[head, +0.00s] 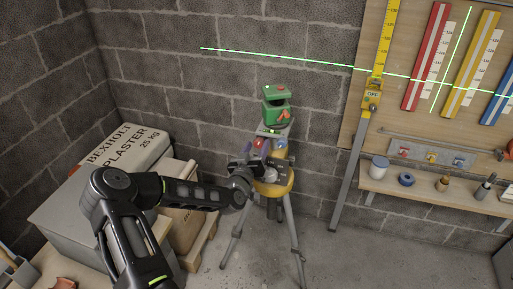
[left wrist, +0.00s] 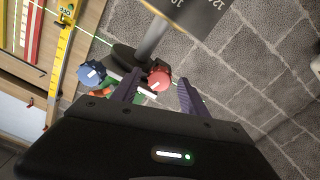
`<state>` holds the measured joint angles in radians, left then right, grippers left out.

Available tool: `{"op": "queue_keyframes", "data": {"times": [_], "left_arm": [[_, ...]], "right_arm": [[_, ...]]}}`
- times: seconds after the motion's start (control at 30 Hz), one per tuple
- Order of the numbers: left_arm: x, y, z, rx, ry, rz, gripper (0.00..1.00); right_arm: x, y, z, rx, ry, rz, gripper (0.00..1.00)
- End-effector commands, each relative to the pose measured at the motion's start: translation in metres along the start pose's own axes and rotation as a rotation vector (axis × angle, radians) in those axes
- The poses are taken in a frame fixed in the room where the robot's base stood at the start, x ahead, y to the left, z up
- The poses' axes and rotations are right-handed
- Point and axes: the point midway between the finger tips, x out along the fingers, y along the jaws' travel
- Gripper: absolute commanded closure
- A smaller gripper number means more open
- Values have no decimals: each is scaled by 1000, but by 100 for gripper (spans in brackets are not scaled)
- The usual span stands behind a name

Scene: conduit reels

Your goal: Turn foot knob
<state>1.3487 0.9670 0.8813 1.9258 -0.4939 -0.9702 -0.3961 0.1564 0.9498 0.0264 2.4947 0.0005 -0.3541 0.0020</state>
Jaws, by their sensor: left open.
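A green laser level (head: 277,108) stands on a yellow-topped tripod (head: 273,188). Below its body I see a red foot knob (head: 258,142) and a blue foot knob (head: 281,143). My left gripper (head: 257,152) is at the tripod head, just beside the red knob. In the left wrist view, the red knob (left wrist: 160,80) shows between the two purple fingers of my left gripper (left wrist: 161,77), which are apart. I cannot tell whether either finger touches it. The blue knob (left wrist: 91,73) is left of the fingers there. My right gripper is not in view.
A plaster bag (head: 124,150) and boxes stand at the left. A wooden panel with coloured rulers (head: 425,55) and a shelf (head: 430,195) with small items are at the right. In the left wrist view, a dark numbered plate (left wrist: 195,14) lies beyond the fingers.

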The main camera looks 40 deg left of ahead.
Motion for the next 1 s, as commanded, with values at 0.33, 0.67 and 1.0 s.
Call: {"op": "queue_keyframes", "data": {"times": [0.33,0.67,1.0], "left_arm": [[-37,-2,1,3,-1,-1,48],[-77,-1,0,1,0,-1,48],[-78,0,0,0,0,-1,48]], "right_arm": [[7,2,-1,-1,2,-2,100],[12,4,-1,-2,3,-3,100],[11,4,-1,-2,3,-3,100]]}}
